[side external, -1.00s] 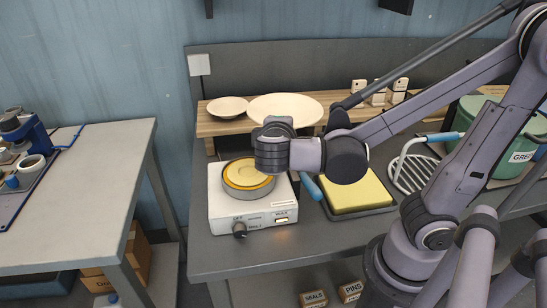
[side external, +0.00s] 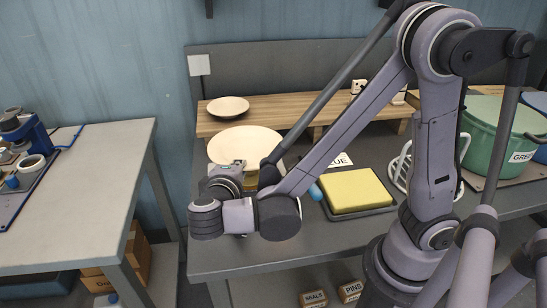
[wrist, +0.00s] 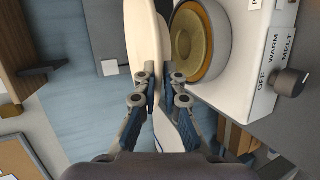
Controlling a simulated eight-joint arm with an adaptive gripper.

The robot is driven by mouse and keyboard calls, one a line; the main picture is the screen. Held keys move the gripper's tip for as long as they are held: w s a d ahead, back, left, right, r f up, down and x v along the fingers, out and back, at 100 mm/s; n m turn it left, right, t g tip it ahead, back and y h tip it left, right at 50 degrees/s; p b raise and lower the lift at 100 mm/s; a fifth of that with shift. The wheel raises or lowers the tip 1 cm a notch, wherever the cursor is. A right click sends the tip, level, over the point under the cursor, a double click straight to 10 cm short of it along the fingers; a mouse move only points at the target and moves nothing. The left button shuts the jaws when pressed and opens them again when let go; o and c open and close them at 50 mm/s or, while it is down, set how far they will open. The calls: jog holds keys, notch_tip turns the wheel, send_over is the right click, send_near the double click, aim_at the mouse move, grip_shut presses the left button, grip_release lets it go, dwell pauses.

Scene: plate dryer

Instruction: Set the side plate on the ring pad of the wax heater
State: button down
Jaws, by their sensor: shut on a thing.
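My gripper (wrist: 157,82) is shut on the rim of a cream plate, taken as the side plate (wrist: 143,42), seen nearly edge-on in the wrist view. In the side view the plate (side external: 243,143) is held out in front of the wooden shelf, beyond my gripper (side external: 229,170). The wax heater (wrist: 232,92) is a white box with a knob and OFF, WARM and MELT marks. Its yellow ring pad (wrist: 193,40) lies just right of the plate in the wrist view, partly covered by it. My arm and the plate hide most of the heater in the side view. The gap between plate and pad is unclear.
A smaller cream plate (side external: 228,106) sits on the wooden shelf (side external: 290,111). A yellow block on a dark tray (side external: 356,191) lies to the right of my wrist. A white rack (side external: 399,172) and a green pot (side external: 490,128) stand farther right.

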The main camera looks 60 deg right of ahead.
jog(key=shift+f, duration=2)
jog(key=shift+f, duration=0.1)
jog(key=c, duration=1.5)
grip_release()
jog(key=shift+f, duration=0.1)
jog(key=shift+o, duration=0.2)
jog(key=shift+s+a+r, duration=0.1)
jog(key=shift+a+r, duration=0.15)
jog(key=v, duration=0.7)
